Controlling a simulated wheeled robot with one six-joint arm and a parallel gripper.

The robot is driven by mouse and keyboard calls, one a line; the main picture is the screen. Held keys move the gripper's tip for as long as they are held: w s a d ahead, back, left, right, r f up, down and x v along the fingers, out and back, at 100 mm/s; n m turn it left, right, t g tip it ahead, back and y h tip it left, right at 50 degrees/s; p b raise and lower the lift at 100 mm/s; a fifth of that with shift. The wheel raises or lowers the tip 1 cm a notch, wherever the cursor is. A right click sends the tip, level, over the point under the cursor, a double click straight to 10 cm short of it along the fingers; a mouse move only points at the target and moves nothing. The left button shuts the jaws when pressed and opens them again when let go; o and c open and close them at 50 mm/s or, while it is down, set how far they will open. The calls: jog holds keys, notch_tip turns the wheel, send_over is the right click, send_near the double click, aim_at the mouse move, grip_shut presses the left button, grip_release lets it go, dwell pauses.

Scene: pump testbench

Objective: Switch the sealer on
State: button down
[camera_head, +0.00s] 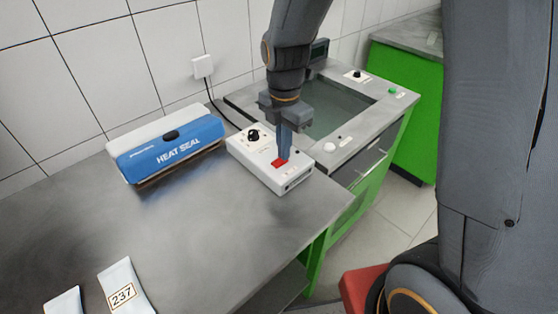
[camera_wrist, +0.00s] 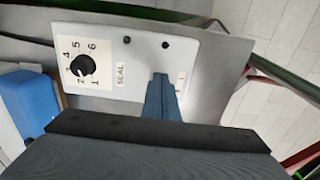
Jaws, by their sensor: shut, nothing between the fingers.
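The heat sealer (camera_head: 172,145) is a blue and white unit labelled HEAT SEAL on the metal table. Its white control box (camera_head: 250,158) sits to its right, with a black dial (camera_head: 253,135) and a red rocker switch (camera_head: 280,162). In the wrist view the box (camera_wrist: 133,70) shows the dial (camera_wrist: 82,67) with numbers and a SEAL label. My gripper (camera_head: 284,153) is shut and empty, pointing down with its tips at the red switch. In the wrist view my fingers (camera_wrist: 161,95) cover the switch. I cannot tell whether the tips press it.
Pouches, one marked 237 (camera_head: 122,289), lie at the table's front left. A wall socket (camera_head: 202,66) with a black cable is behind the box. A green bench with a sunken basin (camera_head: 340,110) stands to the right. The middle of the metal table (camera_head: 180,230) is clear.

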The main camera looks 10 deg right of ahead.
notch_tip(320, 180, up, 7)
jog(key=p, duration=0.5)
jog(key=shift+p, duration=0.4)
jog(key=s+d+f+m+b, duration=0.1)
jog(key=s+d+m+b, duration=0.2)
jog(key=m, duration=0.9)
jog(key=s+d+f+m+t+b, duration=0.1)
jog(key=s+d+m, duration=0.5)
jog(key=m, duration=0.6)
jog(key=shift+s+d+f+m+b, duration=0.35)
jog(key=shift+s+f+b, duration=0.2)
jog(key=shift+b, duration=0.35)
